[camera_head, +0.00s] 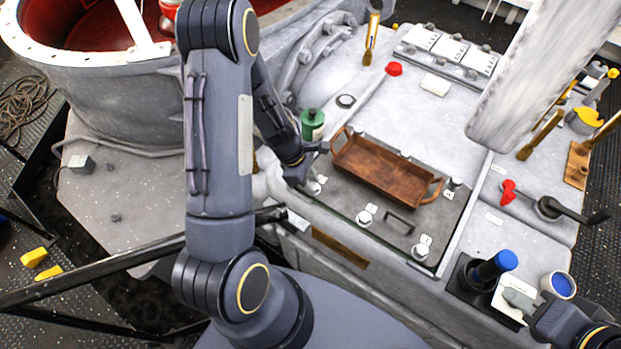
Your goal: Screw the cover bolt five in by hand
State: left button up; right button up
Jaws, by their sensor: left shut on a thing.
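The dark grey cover plate (345,208) lies on the pale deck housing, with several pale bolts and small white tags along its edges. My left gripper (303,178) points down at the plate's left corner and is shut on a cover bolt (314,188) there, partly hidden by the gripper. The tag's number is too small to read. Other bolts (365,217) and (420,251) stand along the near edge. My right gripper (516,298) is low at the right, away from the plate. Its jaw gap is not clear.
A rusty brown tray (378,172) lies on the plate, near a dark handle (399,223). A green-capped container (312,123) stands close behind my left gripper.

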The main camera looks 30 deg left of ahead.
pick_arm(q)
jog(key=shift+w+r+m, duration=0.15)
jog(key=shift+w+m, duration=0.1)
jog(key=shift+m, duration=0.35)
jog(key=o, duration=1)
jog(key=shift+s, duration=0.1)
jog(key=shift+c, duration=0.2)
jog(key=v, duration=0.7)
jog(key=shift+a+r, duration=0.2)
jog(key=shift+r, duration=0.1)
